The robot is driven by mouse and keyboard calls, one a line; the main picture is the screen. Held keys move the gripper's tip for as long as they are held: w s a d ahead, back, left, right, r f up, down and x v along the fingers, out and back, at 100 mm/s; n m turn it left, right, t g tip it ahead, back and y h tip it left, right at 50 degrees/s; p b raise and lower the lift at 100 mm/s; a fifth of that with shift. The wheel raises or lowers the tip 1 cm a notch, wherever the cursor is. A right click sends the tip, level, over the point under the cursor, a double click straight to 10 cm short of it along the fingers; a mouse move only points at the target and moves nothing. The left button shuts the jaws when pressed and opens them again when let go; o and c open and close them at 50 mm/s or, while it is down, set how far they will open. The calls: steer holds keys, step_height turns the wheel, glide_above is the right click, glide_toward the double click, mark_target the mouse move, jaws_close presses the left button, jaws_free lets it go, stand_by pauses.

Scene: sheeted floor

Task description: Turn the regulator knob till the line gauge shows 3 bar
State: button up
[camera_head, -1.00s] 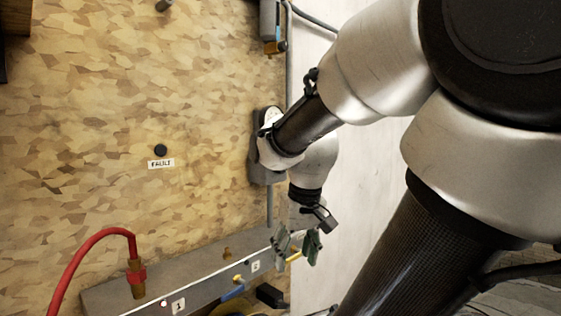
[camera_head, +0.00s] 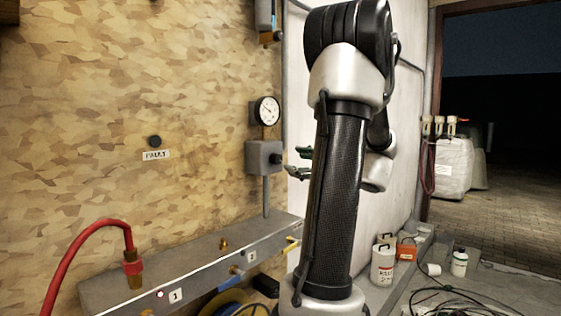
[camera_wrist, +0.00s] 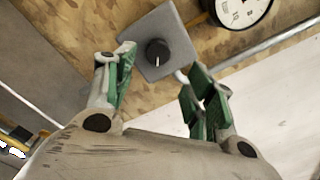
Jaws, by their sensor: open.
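The regulator is a grey box (camera_head: 257,156) on the wooden wall, with a black round knob (camera_head: 277,160) on its front. In the wrist view the knob (camera_wrist: 158,53) carries a white mark pointing down the picture. The white round line gauge (camera_head: 267,111) sits just above the box. It is cut off at the top of the wrist view (camera_wrist: 238,10), and I cannot read its value. My gripper (camera_head: 300,162) is open and empty, just right of the knob. In the wrist view its green-padded fingers (camera_wrist: 158,66) stand apart, with the knob between and beyond them, seemingly not touching.
A grey manifold rail (camera_head: 190,266) with a red hose (camera_head: 85,240) and small valves runs below. A vertical pipe (camera_head: 266,197) drops from the regulator box. A black button (camera_head: 155,141) labelled FAULT is on the wall to the left. Containers (camera_head: 383,262) stand on the floor at right.

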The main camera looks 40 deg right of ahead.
mark_target(279, 159)
steer(key=w, duration=0.5)
steer(key=w+a, duration=0.1)
steer(key=w, duration=0.1)
steer(key=shift+w, duration=0.3)
